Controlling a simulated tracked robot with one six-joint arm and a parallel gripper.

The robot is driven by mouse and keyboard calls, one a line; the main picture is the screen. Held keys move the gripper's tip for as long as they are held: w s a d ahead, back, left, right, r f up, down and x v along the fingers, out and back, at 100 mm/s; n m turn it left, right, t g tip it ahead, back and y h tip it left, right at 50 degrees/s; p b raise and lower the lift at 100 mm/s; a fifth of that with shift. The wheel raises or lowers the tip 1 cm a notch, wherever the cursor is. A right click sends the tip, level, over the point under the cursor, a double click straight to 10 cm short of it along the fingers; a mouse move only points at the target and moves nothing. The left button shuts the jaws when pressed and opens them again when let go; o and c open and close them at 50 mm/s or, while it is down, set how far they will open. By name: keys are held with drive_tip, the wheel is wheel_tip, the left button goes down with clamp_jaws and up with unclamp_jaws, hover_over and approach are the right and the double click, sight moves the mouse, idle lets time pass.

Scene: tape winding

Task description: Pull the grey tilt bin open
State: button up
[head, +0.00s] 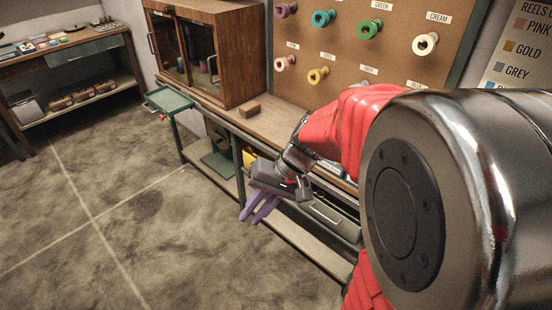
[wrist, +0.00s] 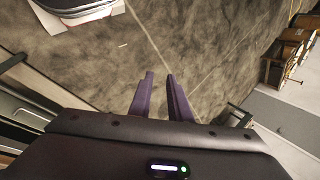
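The grey tilt bin (head: 338,222) appears to be the grey-green front with a bar handle (head: 325,212) under the bench, right of my gripper in the head view. My forearm and gripper cover part of it, and it looks closed. My gripper (head: 254,214) has purple fingers that point down and are apart, with nothing between them. It is in front of the bench, to the left of the bin and not touching it. In the wrist view the fingers (wrist: 160,76) stand apart over the floor. A grey edge (wrist: 22,108) shows at the left there; I cannot tell if it is the bin.
A yellow bin (head: 248,158) is under the bench just behind my gripper. A green tray (head: 168,100) sticks out at the cabinet's (head: 218,50) left. The bench top holds a small wooden block (head: 250,110). Reels hang on a pegboard (head: 375,65). The floor (head: 130,210) at left is clear.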

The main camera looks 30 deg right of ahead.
drive_tip(key=w+d+f+m+t+y, duration=0.3)
drive_tip(key=w+d+f+m+y, duration=0.15)
drive_tip(key=w+d+f, duration=0.4)
drive_tip(key=m+t+h, duration=1)
drive_tip(key=m+t, duration=0.1)
drive_tip(key=m, duration=0.4)
approach(323, 216)
drive_tip(key=s, duration=0.3)
drive_tip(key=shift+s+d+r, duration=0.2)
drive_tip(key=shift+s+r, duration=0.05)
drive_tip(key=shift+r, duration=0.1)
drive_tip(key=w+f, duration=0.1)
drive_tip(key=w, duration=0.3)
drive_tip(key=w+f, duration=0.1)
drive_tip(key=w, duration=0.4)
drive_tip(key=w+f, duration=0.1)
drive_tip(key=w, duration=0.3)
drive_tip(key=shift+w+a, duration=0.2)
drive_tip(key=shift+w, duration=0.1)
drive_tip(key=shift+c, duration=0.4)
